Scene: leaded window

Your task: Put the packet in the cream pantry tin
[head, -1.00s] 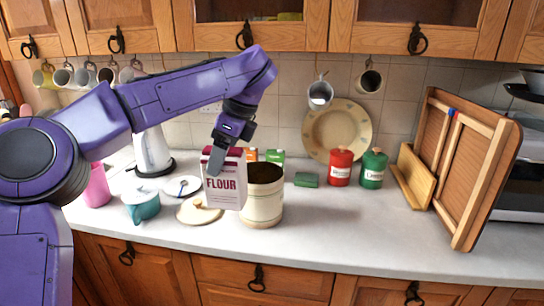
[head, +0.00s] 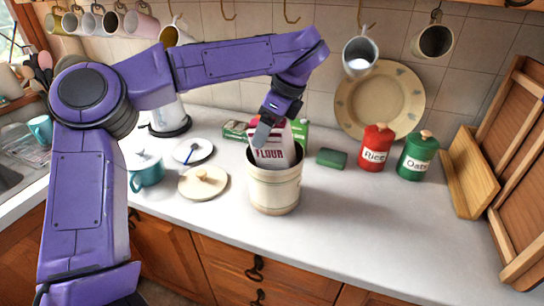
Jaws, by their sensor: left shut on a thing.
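The flour packet (head: 278,154), white with dark red lettering and a red top, stands partly inside the mouth of the cream pantry tin (head: 274,193). Its lower part is hidden by the tin's front wall, so I cannot tell whether it touches the bottom. My left gripper (head: 264,134) is shut on the packet's upper left part, just above the tin's rim. The tin stands open and upright on the worktop. A cream lid with a wooden knob (head: 203,181) lies to its left. My right gripper is not in view.
Left of the tin are a teal pot (head: 146,172) and a white plate (head: 193,151). A green block (head: 331,158), a red Rice canister (head: 376,147) and a green Oats canister (head: 417,155) stand to the right. The front right worktop is clear.

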